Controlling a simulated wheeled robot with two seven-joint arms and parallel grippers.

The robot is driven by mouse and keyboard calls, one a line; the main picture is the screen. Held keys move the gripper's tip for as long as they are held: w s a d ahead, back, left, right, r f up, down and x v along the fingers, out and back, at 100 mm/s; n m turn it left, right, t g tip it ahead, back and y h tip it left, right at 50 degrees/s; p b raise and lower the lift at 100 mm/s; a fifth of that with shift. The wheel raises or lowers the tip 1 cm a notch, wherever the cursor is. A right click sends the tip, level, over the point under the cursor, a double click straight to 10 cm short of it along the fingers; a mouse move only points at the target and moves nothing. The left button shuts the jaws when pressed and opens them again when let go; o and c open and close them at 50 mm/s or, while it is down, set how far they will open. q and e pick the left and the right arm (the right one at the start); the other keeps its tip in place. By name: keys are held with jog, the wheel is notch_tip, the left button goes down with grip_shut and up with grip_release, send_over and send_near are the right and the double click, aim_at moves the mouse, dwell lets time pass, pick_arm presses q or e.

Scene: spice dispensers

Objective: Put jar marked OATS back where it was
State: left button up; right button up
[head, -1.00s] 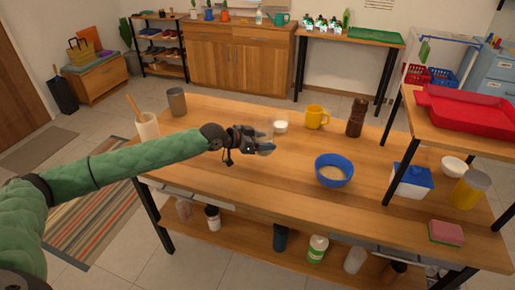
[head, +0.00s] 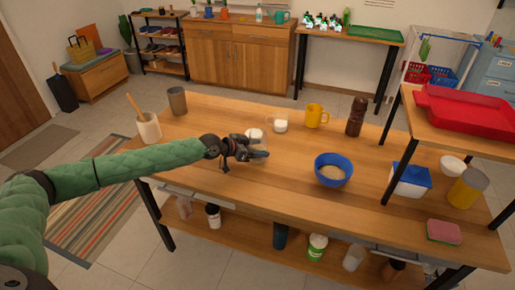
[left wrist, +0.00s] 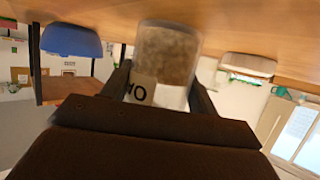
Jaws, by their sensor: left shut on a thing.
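The jar (left wrist: 165,50) is clear, with brown grainy contents and a pale upper part. My left gripper (head: 256,152) is shut on the jar, above the middle-left of the table (head: 215,125). In the head view the gripper hides much of the jar, and a white round top (head: 255,133) shows just behind the fingers. I cannot tell whether the jar's base touches the table. My right gripper is not in view.
A yellow mug (head: 316,116), brown grinder (head: 356,117) and blue bowl (head: 332,170) stand to the right. A utensil pot (head: 149,127) stands left. More jars stand on the shelf below (head: 250,245).

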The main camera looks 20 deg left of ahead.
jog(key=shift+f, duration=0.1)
pick_arm(q)
jog(key=shift+f, duration=0.1)
jog(key=o, duration=1.1)
jog(key=shift+o, duration=0.2)
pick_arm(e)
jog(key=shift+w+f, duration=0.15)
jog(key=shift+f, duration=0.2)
